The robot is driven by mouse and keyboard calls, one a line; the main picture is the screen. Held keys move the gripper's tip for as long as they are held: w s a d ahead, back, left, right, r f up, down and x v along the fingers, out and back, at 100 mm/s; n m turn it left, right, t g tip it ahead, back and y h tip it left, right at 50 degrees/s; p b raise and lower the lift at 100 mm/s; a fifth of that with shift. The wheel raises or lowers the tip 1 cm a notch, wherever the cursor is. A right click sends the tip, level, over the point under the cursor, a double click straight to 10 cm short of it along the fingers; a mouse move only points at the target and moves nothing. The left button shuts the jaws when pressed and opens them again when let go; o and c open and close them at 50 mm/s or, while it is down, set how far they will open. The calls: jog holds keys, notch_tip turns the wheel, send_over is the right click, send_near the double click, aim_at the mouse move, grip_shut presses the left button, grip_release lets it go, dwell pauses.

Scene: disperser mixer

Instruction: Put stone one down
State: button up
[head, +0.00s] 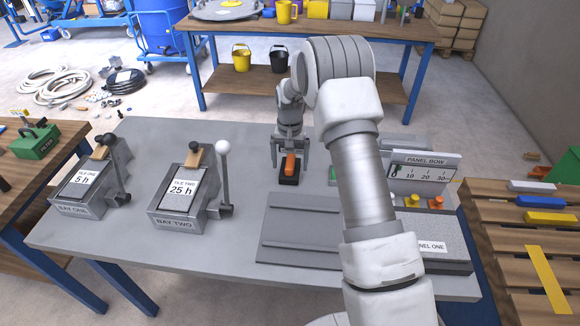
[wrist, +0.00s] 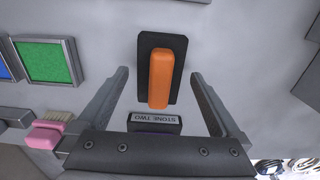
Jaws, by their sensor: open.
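An orange stone (wrist: 160,80) lies on a black holder (wrist: 145,45) on the grey bench, with a small plate reading STONE TWO (wrist: 155,119) in front of its end. In the head view the orange stone (head: 290,164) and black holder (head: 289,181) show under my gripper (head: 289,165). My gripper is open, and its two fingers stand on either side of the stone in the wrist view (wrist: 161,73), with gaps showing. The stone is not clamped. I see no label reading stone one.
Bay one (head: 84,190) and bay two (head: 187,190) stand left on the bench, with upright levers. A ridged grey plate (head: 300,225) lies nearer. Panel row (head: 424,170) stands right, partly behind my arm. A green square (wrist: 48,62) and pink brush (wrist: 45,136) are beside my gripper.

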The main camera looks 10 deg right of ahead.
notch_tip(320, 180, up, 10)
notch_tip(320, 180, up, 9)
jog(key=t, duration=0.1)
send_over(290, 162)
jog(key=s, duration=0.5)
jog(key=s+r+n+t, duration=0.2)
jog(key=s+r, duration=0.7)
jog(key=s+r+n+t, duration=0.1)
jog(key=s+t, duration=0.1)
jog(key=s, duration=1.9)
jog(key=shift+s+r+n+t, duration=0.3)
jog(key=shift+r+p, duration=0.75)
jog(key=shift+p, duration=0.25)
